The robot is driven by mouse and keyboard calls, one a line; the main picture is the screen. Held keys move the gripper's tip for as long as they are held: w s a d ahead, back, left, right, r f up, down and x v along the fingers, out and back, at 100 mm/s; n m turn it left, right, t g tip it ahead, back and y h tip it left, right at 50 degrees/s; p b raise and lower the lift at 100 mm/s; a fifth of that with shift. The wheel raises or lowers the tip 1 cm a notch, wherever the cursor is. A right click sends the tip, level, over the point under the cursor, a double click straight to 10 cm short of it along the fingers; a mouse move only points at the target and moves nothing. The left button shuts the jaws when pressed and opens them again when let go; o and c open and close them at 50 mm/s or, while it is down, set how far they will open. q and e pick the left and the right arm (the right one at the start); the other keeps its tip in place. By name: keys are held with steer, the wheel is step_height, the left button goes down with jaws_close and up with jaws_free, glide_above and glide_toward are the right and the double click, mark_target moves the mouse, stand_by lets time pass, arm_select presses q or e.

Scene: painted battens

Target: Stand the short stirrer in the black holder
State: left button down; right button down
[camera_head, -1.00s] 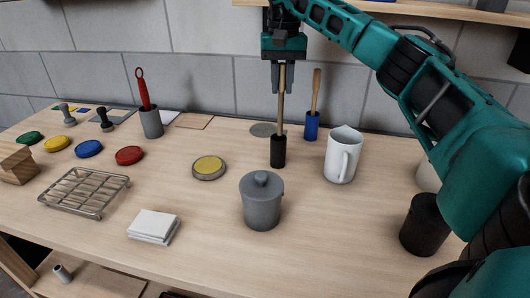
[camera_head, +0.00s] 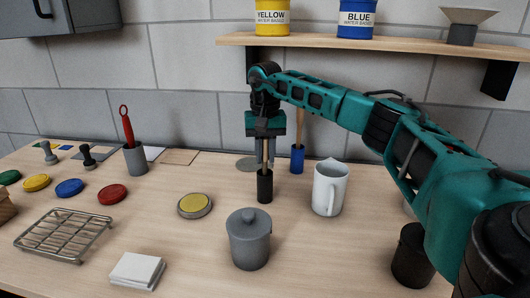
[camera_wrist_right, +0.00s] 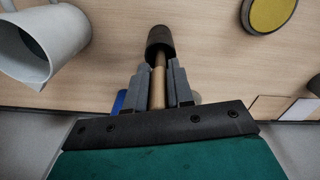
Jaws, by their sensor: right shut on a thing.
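The short stirrer (camera_head: 265,154) is a plain wooden stick, upright between the fingers of my right gripper (camera_head: 265,160). Its lower end goes into the mouth of the black holder (camera_head: 264,187), an upright cylinder on the table. In the right wrist view, the stirrer (camera_wrist_right: 158,88) runs from between the fingertips (camera_wrist_right: 158,85) into the dark holder (camera_wrist_right: 159,38). The fingertips are just above the holder's rim. The stirrer's bottom is hidden inside the holder. My left gripper is not in view.
A blue holder (camera_head: 297,160) with a wooden stick stands close behind on the right. A white jug (camera_head: 328,190) is to the right, a grey lidded pot (camera_head: 249,240) in front, and a yellow-topped tin (camera_head: 195,205) to the left. A shelf (camera_head: 400,45) hangs above.

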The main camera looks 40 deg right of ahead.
steer(key=c, duration=1)
jaws_free()
steer(key=shift+f, duration=0.1)
step_height(320, 180, up, 12)
steer(key=shift+r, duration=0.15)
